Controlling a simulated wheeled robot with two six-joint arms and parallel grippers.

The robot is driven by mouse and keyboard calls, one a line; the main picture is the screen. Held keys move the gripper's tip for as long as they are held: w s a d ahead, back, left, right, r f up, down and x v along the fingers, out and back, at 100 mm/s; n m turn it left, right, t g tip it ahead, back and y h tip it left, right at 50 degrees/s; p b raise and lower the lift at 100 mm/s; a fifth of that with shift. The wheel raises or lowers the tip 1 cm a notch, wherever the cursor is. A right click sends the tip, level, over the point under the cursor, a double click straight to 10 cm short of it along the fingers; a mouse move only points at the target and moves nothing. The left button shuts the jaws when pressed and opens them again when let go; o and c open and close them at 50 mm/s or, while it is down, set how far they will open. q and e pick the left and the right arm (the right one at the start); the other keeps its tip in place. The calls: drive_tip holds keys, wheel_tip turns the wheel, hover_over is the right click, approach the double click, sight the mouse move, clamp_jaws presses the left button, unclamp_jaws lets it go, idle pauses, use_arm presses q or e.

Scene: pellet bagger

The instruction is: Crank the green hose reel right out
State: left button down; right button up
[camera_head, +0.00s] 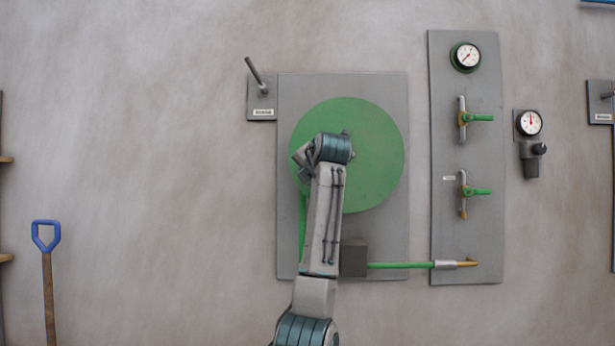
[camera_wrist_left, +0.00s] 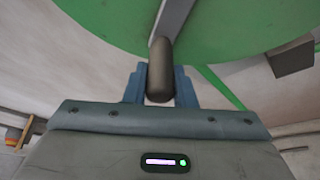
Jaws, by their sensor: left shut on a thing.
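The green hose reel (camera_head: 375,135) is a large round disc on a grey wall plate (camera_head: 390,85). My left arm reaches up in front of it in the head view, and its wrist hides the crank there. In the left wrist view, the dark crank handle (camera_wrist_left: 160,65) hangs from a grey crank arm (camera_wrist_left: 173,18) across the green disc (camera_wrist_left: 225,25). My left gripper (camera_wrist_left: 160,85) has its blue fingers on both sides of the handle, shut on it. Green hose (camera_head: 303,225) runs down from the reel's left edge. My right gripper is in neither view.
A grey box (camera_head: 353,258) sits below the reel, with green hose (camera_head: 400,265) running right to a brass fitting (camera_head: 466,263). A valve panel (camera_head: 480,150) with a gauge (camera_head: 466,57) stands right. A lever (camera_head: 256,75) is upper left. A blue-handled shovel (camera_head: 46,236) is far left.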

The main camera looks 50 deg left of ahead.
use_arm(q)
drive_tip(key=shift+w+d+f+n+t+h+b, duration=0.4)
drive_tip(key=shift+w+f+n+b, duration=0.2)
drive_tip(key=shift+f+b, duration=0.2)
drive_tip(key=shift+w+d+f+n+t+h+b, duration=0.3)
drive_tip(key=shift+w+d+f+n+h+b, duration=0.15)
drive_tip(key=shift+f+n+b, duration=0.3)
drive_tip(key=shift+w, duration=0.1)
drive_tip(key=shift+r, duration=0.1)
drive_tip(key=c, duration=1.5)
unclamp_jaws()
drive_tip(key=o, duration=0.3)
drive_tip(key=shift+w+d, duration=0.1)
drive_tip(key=shift+w, duration=0.2)
drive_tip(key=v, duration=1)
drive_tip(key=shift+s+d+p, duration=0.2)
drive_tip(key=shift+d+p, duration=0.15)
